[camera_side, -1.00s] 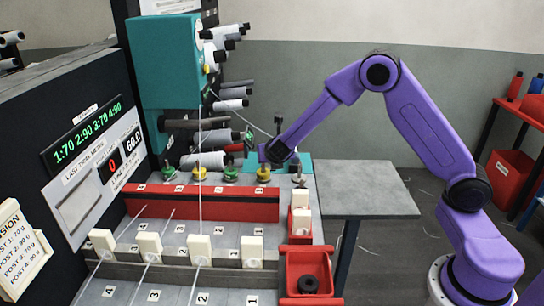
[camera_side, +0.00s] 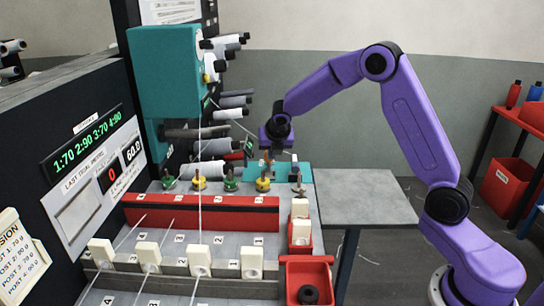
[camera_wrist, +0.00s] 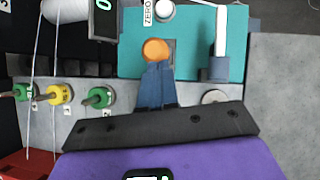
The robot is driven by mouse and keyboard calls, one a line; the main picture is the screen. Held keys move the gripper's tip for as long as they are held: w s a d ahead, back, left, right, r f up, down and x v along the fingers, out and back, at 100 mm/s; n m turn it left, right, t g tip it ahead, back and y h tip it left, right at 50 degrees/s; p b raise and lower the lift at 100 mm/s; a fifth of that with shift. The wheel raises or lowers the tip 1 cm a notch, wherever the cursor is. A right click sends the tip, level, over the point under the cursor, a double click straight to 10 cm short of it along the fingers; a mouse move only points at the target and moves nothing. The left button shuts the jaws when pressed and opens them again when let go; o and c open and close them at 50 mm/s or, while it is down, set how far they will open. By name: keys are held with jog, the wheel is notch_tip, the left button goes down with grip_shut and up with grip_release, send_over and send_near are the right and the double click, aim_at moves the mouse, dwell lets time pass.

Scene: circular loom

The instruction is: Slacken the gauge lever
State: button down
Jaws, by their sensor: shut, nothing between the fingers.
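The teal gauge (camera_wrist: 190,40) lies flat on the bench; in the side view its teal base (camera_side: 305,168) shows behind the pegs. A round orange knob (camera_wrist: 155,50) sits on it by a dark slot. A pale bar with a grey block (camera_wrist: 218,62) stands at its right. I cannot tell for sure which of these is the gauge lever. My gripper (camera_wrist: 153,70) is shut and empty, pointing down, its fingertips overlapping the orange knob's near edge in the wrist view. Whether they touch it is unclear. In the side view my gripper (camera_side: 270,150) is above the gauge.
Several green and yellow pegs (camera_side: 230,180) line the bench left of the gauge, with threads running past. A ZERO button (camera_wrist: 165,10) is at the gauge's far edge. A red bin (camera_side: 305,270) stands in front. The grey side table (camera_side: 365,195) is bare.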

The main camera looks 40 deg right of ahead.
jog(key=shift+g, duration=0.4)
jog(key=shift+w+d+r, duration=0.15)
jog(key=shift+w+d, duration=0.7)
jog(key=shift+w+d+r, duration=0.1)
jog(key=shift+w+d, duration=0.7)
jog(key=shift+r, duration=0.1)
notch_tip(320, 180, up, 10)
jog(key=s, duration=0.2)
jog(key=shift+f, duration=0.2)
